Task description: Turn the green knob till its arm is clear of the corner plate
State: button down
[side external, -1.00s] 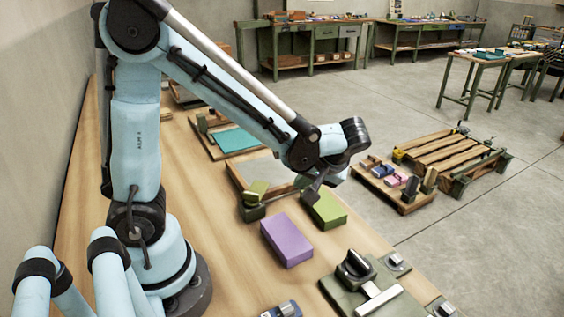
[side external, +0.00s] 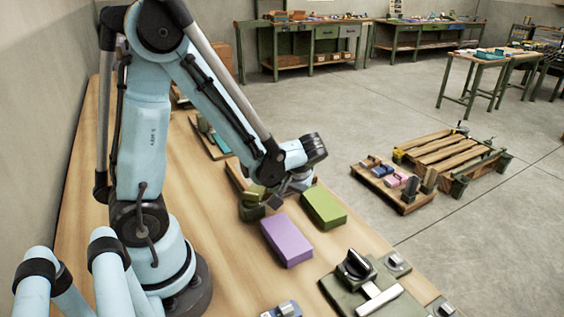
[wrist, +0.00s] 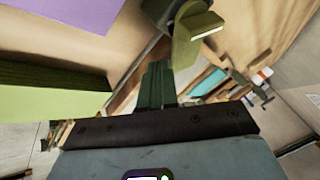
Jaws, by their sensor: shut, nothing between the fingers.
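The green knob (side external: 255,191) is an olive-green piece on a dark base (side external: 251,212) at the near corner of a wooden frame. In the wrist view the knob (wrist: 186,48) stands at top centre, its arm reaching right to a pale end face. My gripper (side external: 274,202) is shut and empty, low and just right of the knob. In the wrist view its dark green fingers (wrist: 156,84) are together just below and left of the knob. I cannot tell whether they touch it. I cannot clearly make out the corner plate; my arm hides much of the frame.
A purple block (side external: 286,240) and a green block (side external: 324,207) lie on the bench near the gripper. A dark fixture with a black knob (side external: 355,268) stands at the front right. Bare bench top (side external: 215,225) lies left of the purple block.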

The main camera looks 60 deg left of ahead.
aim_at(245, 189)
jog(key=shift+a, duration=0.5)
dwell(0.5)
jog(key=shift+a, duration=0.3)
jog(key=shift+s+a+n+g, duration=0.15)
jog(key=shift+a+n+g, duration=0.4)
jog(key=shift+n, duration=0.35)
jog(key=shift+s+a, duration=0.55)
jog(key=shift+a, duration=0.2)
jog(key=shift+s+a, duration=0.9)
jog(key=shift+s, duration=0.2)
jog(key=shift+s+a+n+g, duration=0.15)
jog(key=shift+s+n+g, duration=0.2)
jog(key=shift+n, duration=0.25)
jog(key=shift+s+a+h, duration=0.1)
jog(key=shift+s+h, duration=0.2)
jog(key=shift+s, duration=0.1)
jog(key=shift+s+n, duration=0.15)
jog(key=shift+n, duration=0.15)
